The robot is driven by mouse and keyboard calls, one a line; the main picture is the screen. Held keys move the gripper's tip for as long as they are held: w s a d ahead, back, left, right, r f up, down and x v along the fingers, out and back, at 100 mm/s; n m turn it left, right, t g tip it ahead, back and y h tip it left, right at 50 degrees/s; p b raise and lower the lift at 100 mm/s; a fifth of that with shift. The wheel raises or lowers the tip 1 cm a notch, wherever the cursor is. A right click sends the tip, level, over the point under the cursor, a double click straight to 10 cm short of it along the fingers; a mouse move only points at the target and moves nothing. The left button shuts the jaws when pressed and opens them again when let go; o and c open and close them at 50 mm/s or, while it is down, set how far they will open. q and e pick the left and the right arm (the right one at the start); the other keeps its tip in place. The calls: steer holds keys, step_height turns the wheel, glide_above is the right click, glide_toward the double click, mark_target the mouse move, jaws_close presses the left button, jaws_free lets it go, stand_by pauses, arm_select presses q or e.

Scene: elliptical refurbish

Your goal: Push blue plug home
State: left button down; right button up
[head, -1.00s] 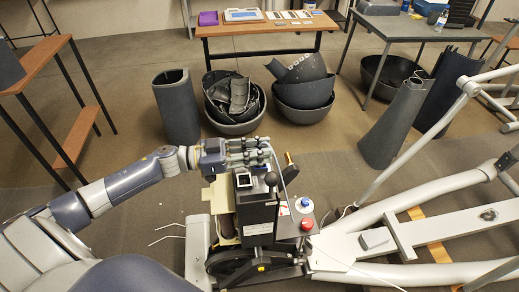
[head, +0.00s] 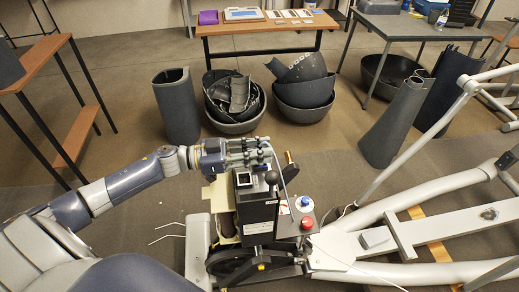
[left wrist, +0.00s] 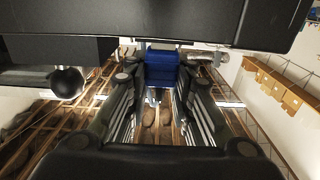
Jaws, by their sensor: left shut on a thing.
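The blue plug (left wrist: 162,70) shows in the left wrist view between the two dark fingers of my left gripper (left wrist: 160,88). The gripper is shut on it. In the head view my left gripper (head: 266,152) is above and behind the black housing (head: 257,212) of the machine, and I cannot make out the plug there. How the plug sits relative to any socket is hidden. My right gripper is not in view.
A black ball-topped lever (head: 271,178) stands by the housing. A blue knob (head: 303,201) and a red button (head: 307,223) are on a side panel. The machine's grey frame (head: 400,235) extends right. Dark bowls (head: 232,127) stand on the floor behind.

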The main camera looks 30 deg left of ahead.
arm_select(q)
steer(key=shift+f, duration=0.5)
stand_by(0.4)
steer(key=c, duration=1.3)
jaws_free()
steer(key=shift+a, duration=0.1)
steer(key=v, duration=1.1)
steer(key=shift+s+a, duration=0.3)
